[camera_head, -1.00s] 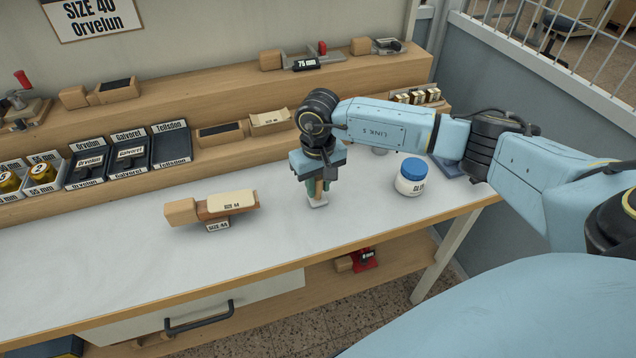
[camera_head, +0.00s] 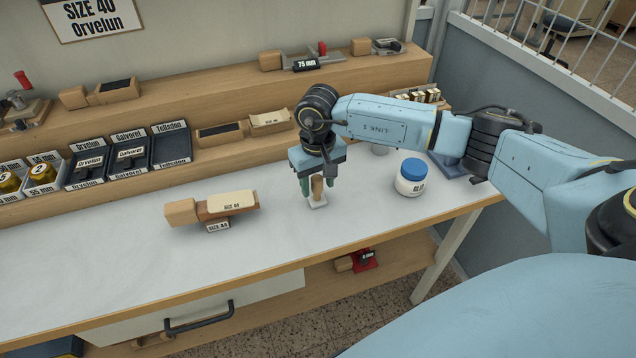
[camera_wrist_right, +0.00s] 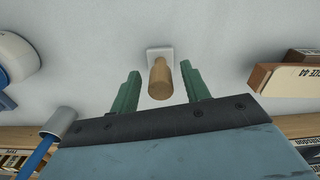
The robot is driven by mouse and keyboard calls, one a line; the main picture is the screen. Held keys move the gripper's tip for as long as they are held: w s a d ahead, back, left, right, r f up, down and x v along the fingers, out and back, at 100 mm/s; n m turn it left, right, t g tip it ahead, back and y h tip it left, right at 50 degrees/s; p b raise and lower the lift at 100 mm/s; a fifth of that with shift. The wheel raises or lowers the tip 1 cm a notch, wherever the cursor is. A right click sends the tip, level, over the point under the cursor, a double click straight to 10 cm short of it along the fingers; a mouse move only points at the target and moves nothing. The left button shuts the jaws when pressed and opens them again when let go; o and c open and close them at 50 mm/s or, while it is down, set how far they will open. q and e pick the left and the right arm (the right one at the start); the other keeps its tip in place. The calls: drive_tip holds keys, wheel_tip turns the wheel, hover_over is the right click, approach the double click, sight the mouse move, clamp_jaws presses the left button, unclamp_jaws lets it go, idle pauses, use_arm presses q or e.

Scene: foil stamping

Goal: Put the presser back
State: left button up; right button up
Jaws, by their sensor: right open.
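The presser, a wooden handle (camera_head: 317,187) on a small pale square foot (camera_head: 318,203), stands upright on the white worktop. It also shows in the right wrist view (camera_wrist_right: 161,80). My right gripper (camera_head: 317,182) points down over it and is open. In the right wrist view its two green fingers (camera_wrist_right: 160,70) stand on either side of the handle, with a gap visible on both sides. My left gripper is not in view.
A "SIZE 44" wooden block piece (camera_head: 231,203) lies left of my right gripper. A white jar with a blue lid (camera_head: 411,178) stands to the right. A stepped wooden shelf (camera_head: 225,91) with trays and boxes runs along the back. The worktop's front left (camera_head: 80,255) is clear.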

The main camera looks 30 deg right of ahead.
wheel_tip(320, 180, up, 11)
idle(0.3)
idle(0.4)
